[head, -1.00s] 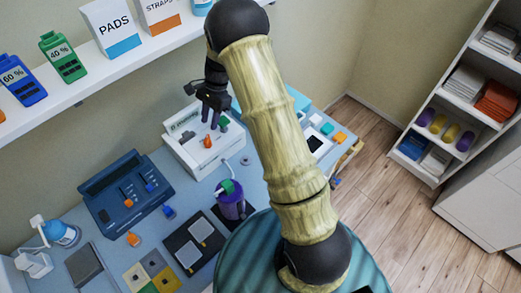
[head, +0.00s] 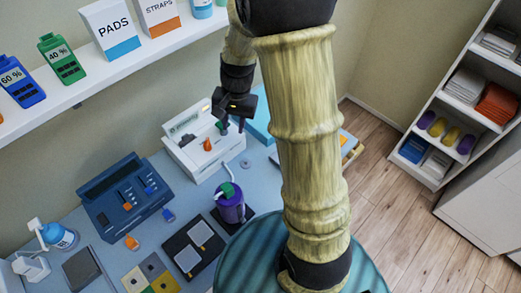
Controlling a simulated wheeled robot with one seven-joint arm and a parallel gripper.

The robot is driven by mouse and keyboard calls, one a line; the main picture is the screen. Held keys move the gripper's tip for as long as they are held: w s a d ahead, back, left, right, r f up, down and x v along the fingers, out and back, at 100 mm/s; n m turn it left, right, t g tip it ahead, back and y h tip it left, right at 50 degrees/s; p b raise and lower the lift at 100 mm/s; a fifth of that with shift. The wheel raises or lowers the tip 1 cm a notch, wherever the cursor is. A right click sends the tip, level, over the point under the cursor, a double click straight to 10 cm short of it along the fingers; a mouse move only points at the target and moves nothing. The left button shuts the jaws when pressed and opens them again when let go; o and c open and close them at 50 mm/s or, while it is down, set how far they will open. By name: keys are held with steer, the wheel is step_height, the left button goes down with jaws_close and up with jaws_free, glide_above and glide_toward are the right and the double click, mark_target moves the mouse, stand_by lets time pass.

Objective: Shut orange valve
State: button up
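The orange valve (head: 208,144) is a small orange handle on the front of a white box-shaped unit (head: 190,160) at the back of the blue table. A green valve (head: 222,128) sits to its right on the same unit. My gripper (head: 232,125) is above the right end of the unit, to the right of the orange valve and close to the green one. Its two dark fingers point down with a gap between them, and I see nothing held. The orange valve is apart from the fingers. Its exact turn is too small to tell.
A purple canister (head: 231,205) with a green top stands in front of the unit. A dark blue console (head: 125,195) stands to the left. A white shelf (head: 110,75) with bottles and boxes hangs above. My arm hides the table's right part.

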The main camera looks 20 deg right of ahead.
steer(key=shift+s+d+r+n+t+h, duration=1.15)
steer(key=shift+s+n, duration=2.15)
steer(key=shift+s, duration=3.7)
steer(key=w+a+f+m+b, duration=0.2)
steer(key=w+a+f, duration=0.1)
steer(key=w, duration=0.4)
steer(key=w+a+f+m+g+b, duration=0.1)
steer(key=w+a+f, duration=0.2)
steer(key=w, duration=0.5)
steer(key=w+a+f+m+g+b, duration=0.1)
steer(key=w+a+f+m+b, duration=0.1)
steer(key=w+a, duration=0.2)
steer(key=shift+w+a+f+m+y+b, duration=0.15)
steer(key=shift+w+f+y+b, duration=0.05)
steer(key=shift+w, duration=0.65)
steer(key=shift+w+a+f+m+y+b, duration=0.15)
steer(key=shift+w+f, duration=0.05)
steer(key=shift+w, duration=0.65)
steer(key=shift+r, duration=0.1)
